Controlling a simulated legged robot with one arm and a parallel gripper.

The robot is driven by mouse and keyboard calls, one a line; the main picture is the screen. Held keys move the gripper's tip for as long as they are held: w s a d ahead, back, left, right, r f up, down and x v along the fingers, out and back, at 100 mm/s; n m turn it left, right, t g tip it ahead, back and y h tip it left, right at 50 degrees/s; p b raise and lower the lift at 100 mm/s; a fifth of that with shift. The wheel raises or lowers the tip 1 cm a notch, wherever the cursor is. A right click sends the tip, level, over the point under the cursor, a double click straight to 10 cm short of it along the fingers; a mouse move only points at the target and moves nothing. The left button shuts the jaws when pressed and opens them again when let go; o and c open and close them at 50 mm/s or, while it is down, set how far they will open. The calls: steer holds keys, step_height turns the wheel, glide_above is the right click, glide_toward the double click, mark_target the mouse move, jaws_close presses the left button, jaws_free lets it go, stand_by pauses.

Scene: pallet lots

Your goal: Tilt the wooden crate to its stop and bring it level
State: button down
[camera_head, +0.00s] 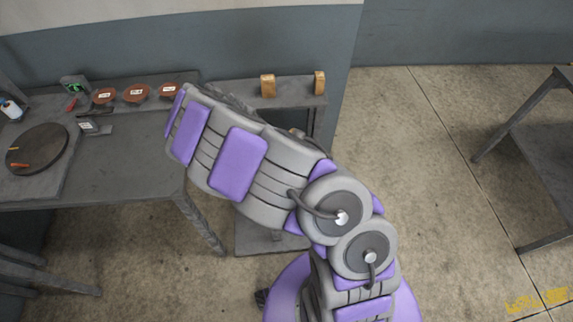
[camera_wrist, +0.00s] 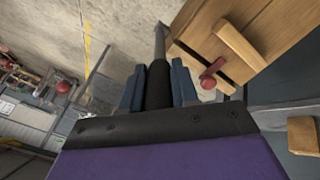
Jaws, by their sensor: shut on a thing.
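The wooden crate (camera_wrist: 275,38) shows in the upper right of the wrist view, with a raised wooden bar, a dark slot and a red-knobbed part (camera_wrist: 208,82) on its face. My gripper (camera_wrist: 159,82) is shut on a black grip (camera_wrist: 159,88), with one finger on each side of it. A grey rod (camera_wrist: 160,40) runs on from the grip past the crate's left edge. Whether the rod joins the crate cannot be told. In the head view my arm hides the gripper and the crate, so the crate's tilt cannot be judged.
Two wooden blocks (camera_head: 267,86) (camera_head: 319,82) stand on a grey stand (camera_head: 290,93) by the wall. A dark workbench (camera_head: 130,170) at the left holds a round plate (camera_head: 37,148) and several brown discs (camera_head: 136,93). Another table (camera_head: 545,140) is at the right. Open floor (camera_head: 420,170) lies between.

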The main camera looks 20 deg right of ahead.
steer(key=shift+w+a+h+b, duration=0.3)
steer(key=shift+a+h+b, duration=0.1)
steer(key=shift+a+b, duration=0.35)
steer(key=shift+r, duration=0.1)
steer(key=c, duration=1.2)
jaws_free()
steer(key=shift+w, duration=0.1)
steer(key=o, duration=0.4)
steer(key=shift+a, duration=0.3)
steer(key=shift+c, duration=0.2)
steer(key=shift+d, duration=0.1)
steer(key=shift+r, duration=0.4)
steer(key=p+v, duration=0.2)
steer(key=v, duration=1.4)
steer(key=shift+w+a+p, duration=0.25)
steer(key=shift+a+p, duration=0.15)
steer(key=shift+a, duration=0.1)
